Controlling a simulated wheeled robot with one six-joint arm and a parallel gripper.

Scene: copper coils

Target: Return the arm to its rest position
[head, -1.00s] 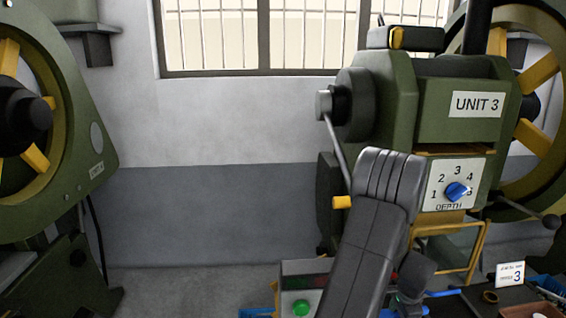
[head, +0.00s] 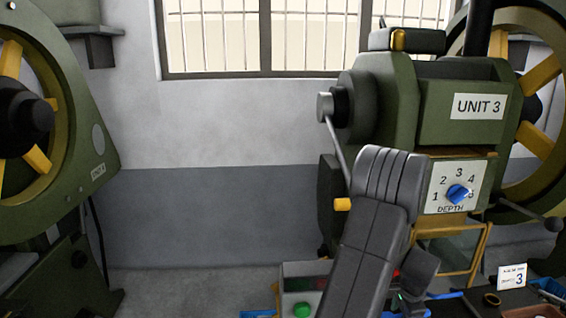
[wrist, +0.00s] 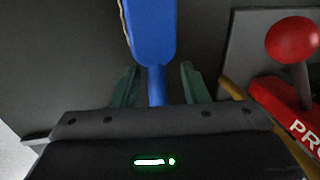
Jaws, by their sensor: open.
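My gripper (wrist: 158,84) shows in the wrist view with its two dark green fingers apart. A blue bar (wrist: 150,30) with a narrower lower part lies in line with the gap between the fingers. I cannot tell whether they touch it, and they do not close on it. In the head view my grey arm (head: 375,235) rises in front of the green press marked UNIT 3 (head: 480,106) and bends downward. The gripper itself is not clearly visible there.
Another press (head: 70,130) stands far left.

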